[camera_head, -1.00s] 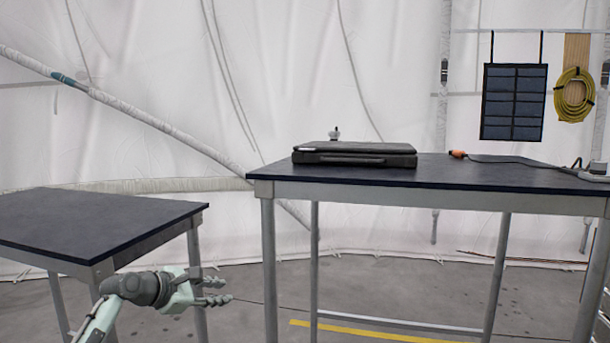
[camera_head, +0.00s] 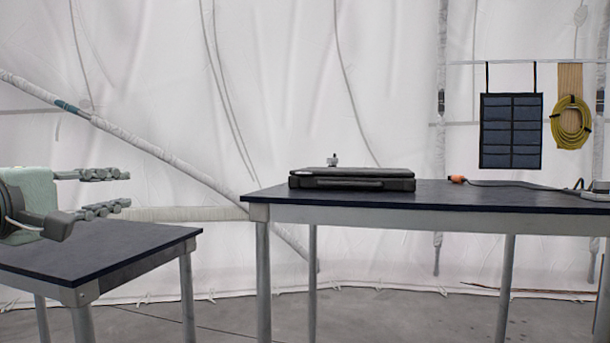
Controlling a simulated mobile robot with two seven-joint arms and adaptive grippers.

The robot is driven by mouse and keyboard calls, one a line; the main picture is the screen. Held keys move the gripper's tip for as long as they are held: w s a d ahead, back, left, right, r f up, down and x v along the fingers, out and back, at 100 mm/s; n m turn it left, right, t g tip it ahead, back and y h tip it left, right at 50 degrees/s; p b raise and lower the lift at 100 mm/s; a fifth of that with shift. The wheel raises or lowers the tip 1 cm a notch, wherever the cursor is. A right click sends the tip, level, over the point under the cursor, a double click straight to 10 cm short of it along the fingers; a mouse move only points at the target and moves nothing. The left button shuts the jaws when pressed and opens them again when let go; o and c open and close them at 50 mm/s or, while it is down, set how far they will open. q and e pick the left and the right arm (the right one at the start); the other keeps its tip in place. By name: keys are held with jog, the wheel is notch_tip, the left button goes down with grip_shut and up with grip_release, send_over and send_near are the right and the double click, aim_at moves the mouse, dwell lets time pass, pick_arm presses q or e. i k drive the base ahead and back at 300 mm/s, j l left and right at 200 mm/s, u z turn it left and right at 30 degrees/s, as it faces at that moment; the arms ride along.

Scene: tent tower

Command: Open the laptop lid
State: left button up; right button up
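The laptop (camera_head: 352,180) is a thick dark case lying flat near the left end of the taller table (camera_head: 430,197). Its lid looks shut, and a handle shows on its front side. My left gripper (camera_head: 128,192) is at the left of the view, above the lower table. Its two fingers are apart with nothing between them, pointing right toward the laptop, with a wide gap between gripper and laptop. My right gripper is not in the view.
The lower dark table (camera_head: 110,247) stands at the left, with a gap between the two tables. A small object (camera_head: 333,160) shows behind the laptop. A dark panel (camera_head: 511,131) and yellow cable coil (camera_head: 571,124) hang behind.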

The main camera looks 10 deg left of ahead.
aim_at(394, 173)
jog(key=i+l, duration=0.5)
jog(key=i, duration=0.15)
jog(key=i+l, duration=0.5)
jog(key=i, duration=0.1)
